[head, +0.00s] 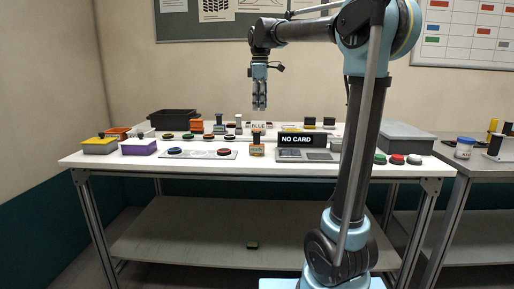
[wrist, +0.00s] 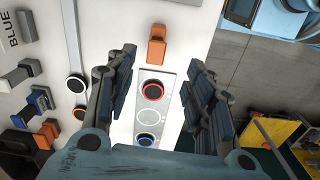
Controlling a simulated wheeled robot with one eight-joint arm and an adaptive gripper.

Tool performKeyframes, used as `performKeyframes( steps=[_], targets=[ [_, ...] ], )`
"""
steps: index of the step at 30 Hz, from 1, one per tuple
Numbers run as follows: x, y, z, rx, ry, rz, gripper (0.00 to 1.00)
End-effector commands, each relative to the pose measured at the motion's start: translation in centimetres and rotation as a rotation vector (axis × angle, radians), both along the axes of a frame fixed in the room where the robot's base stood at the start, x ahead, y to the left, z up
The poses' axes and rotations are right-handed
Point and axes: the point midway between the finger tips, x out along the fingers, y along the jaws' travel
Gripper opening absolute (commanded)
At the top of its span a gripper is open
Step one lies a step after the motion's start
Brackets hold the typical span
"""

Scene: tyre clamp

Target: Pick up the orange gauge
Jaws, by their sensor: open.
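An orange block-like piece (head: 257,149) with a dark top stands near the front edge of the white table, right of the button panel; in the wrist view it is the orange piece (wrist: 157,46) at the top. A second orange piece (head: 196,127) with a dark top stands farther back; it also shows at the left of the wrist view (wrist: 47,136). I cannot tell for certain which is the gauge. My gripper (head: 260,107) hangs above the table, pointing down, open and empty; in the wrist view its fingers (wrist: 162,62) are spread on either side of the button panel.
The button panel (head: 195,154) has blue and red buttons. A "NO CARD" sign (head: 303,140) stands right of the front orange piece. Yellow (head: 100,146) and purple (head: 139,147) boxes are at left, a black bin (head: 174,117) behind, a grey box (head: 405,136) at right.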

Motion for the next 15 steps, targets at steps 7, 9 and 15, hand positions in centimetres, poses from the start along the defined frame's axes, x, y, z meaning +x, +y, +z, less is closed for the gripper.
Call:
performKeyframes(
  steps=[7, 9, 15],
  targets=[
    [1.4, 1.8, 0.4, -0.004, 0.008, 0.076, 0.48],
    [1.4, 1.8, -0.4, -0.004, 0.009, 0.077, 0.48],
    [1.3, 1.8, -3.7, -0.004, 0.009, 0.076, 0.48]
  ],
)
